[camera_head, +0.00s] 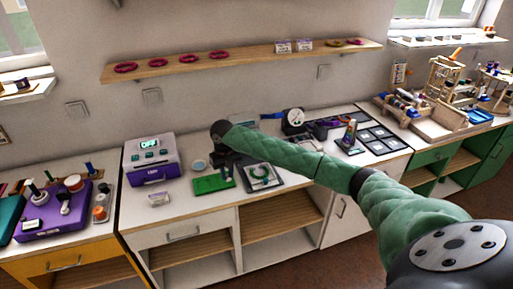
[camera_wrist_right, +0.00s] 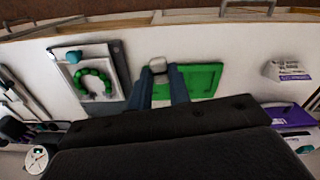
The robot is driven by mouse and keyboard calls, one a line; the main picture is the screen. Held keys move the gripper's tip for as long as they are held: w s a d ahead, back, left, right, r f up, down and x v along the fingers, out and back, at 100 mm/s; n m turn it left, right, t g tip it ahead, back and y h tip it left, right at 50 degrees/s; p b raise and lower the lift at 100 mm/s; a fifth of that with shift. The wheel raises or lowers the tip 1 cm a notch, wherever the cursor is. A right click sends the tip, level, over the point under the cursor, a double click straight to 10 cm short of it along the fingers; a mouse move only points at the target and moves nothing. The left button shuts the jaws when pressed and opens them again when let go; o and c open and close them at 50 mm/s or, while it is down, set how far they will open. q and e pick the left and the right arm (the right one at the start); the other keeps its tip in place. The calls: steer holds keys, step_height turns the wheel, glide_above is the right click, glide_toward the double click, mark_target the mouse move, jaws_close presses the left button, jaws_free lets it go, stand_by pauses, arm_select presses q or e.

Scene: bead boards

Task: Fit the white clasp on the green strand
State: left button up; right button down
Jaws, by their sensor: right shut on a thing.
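The green strand (camera_head: 262,182) lies curved on a white bead board on the counter. It also shows in the right wrist view (camera_wrist_right: 106,78) as an open loop of green beads. My right gripper (camera_wrist_right: 158,68) is shut on the white clasp (camera_wrist_right: 157,64), a small pale block between the fingertips. In the head view the right gripper (camera_head: 227,168) is over the gap between the green tray (camera_head: 207,187) and the bead board, and the clasp is too small to tell there. My left gripper is not in view.
A white and purple machine (camera_head: 153,160) stands left of the green tray, with a small box (camera_head: 158,199) in front of it. A round dial (camera_head: 294,117) stands at the back. The front strip of counter is mostly clear.

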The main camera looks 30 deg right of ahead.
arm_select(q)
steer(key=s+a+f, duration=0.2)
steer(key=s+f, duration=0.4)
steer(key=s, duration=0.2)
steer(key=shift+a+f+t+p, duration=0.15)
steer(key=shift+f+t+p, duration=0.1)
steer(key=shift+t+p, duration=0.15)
arm_select(e)
steer(key=w+d+n, duration=0.3)
steer(key=d+n, duration=0.5)
steer(key=d, duration=0.1)
steer(key=w+d+f+n, duration=0.1)
steer(key=w+d+n, duration=0.2)
steer(key=d+n, duration=0.5)
steer(key=shift+w+d+f, duration=0.15)
steer(key=shift+w+d, duration=0.25)
steer(key=shift+d, duration=0.3)
steer(key=shift+f+b, duration=0.95)
steer(key=shift+f, duration=0.2)
steer(key=shift+f+b, duration=0.75)
steer(key=shift+f, duration=0.25)
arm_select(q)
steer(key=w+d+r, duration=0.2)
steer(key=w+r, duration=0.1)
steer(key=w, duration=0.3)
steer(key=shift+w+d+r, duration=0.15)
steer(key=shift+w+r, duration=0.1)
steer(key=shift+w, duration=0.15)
arm_select(e)
steer(key=shift+f, duration=0.85)
